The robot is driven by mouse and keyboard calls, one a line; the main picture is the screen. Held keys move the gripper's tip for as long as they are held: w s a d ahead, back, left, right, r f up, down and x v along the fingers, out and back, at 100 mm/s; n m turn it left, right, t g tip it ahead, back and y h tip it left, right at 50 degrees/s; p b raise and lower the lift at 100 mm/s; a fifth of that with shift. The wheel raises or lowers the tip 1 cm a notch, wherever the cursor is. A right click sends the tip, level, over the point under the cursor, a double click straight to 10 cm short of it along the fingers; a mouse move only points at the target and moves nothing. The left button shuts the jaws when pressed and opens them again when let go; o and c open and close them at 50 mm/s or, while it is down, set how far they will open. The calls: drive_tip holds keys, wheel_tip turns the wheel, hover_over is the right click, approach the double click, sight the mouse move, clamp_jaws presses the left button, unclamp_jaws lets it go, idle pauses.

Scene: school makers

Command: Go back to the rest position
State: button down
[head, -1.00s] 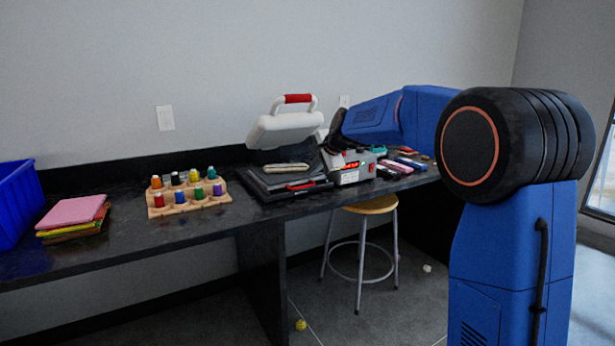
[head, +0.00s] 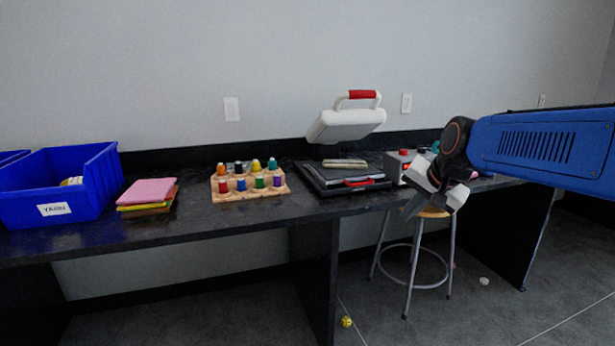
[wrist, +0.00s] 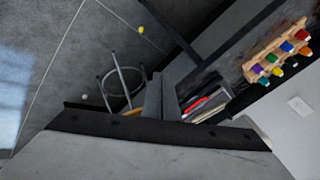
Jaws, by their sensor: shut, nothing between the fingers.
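My gripper (head: 428,203) is at the right in the head view, in front of the bench edge and the stool. Its fingers are together with nothing between them, pointing down and to the left. In the wrist view the closed fingers (wrist: 161,97) stand at the middle, with the floor and stool behind them. My blue arm reaches in from the right of the head view.
The black bench (head: 90,238) carries a blue bin (head: 95,190), coloured cloths (head: 148,192), a wooden rack of spools (head: 250,193) and a heat press (head: 345,124) with its lid raised. A stool (head: 413,285) stands below. A small yellow ball (head: 346,321) lies on the floor.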

drive_tip(key=s+d+f+n, duration=0.1)
drive_tip(key=s+f, duration=0.3)
drive_tip(key=s, duration=0.5)
drive_tip(key=s+d+f+n+g+h, duration=0.1)
drive_tip(key=s+f+n, duration=0.2)
drive_tip(key=s, duration=0.7)
drive_tip(key=s+d+f+n+g, duration=0.1)
drive_tip(key=s+d+f+n, duration=0.1)
drive_tip(key=s+f, duration=0.5)
drive_tip(key=s+n, duration=0.1)
drive_tip(key=s, duration=0.1)
drive_tip(key=shift+s+h, duration=0.35)
drive_tip(key=shift+h, duration=0.05)
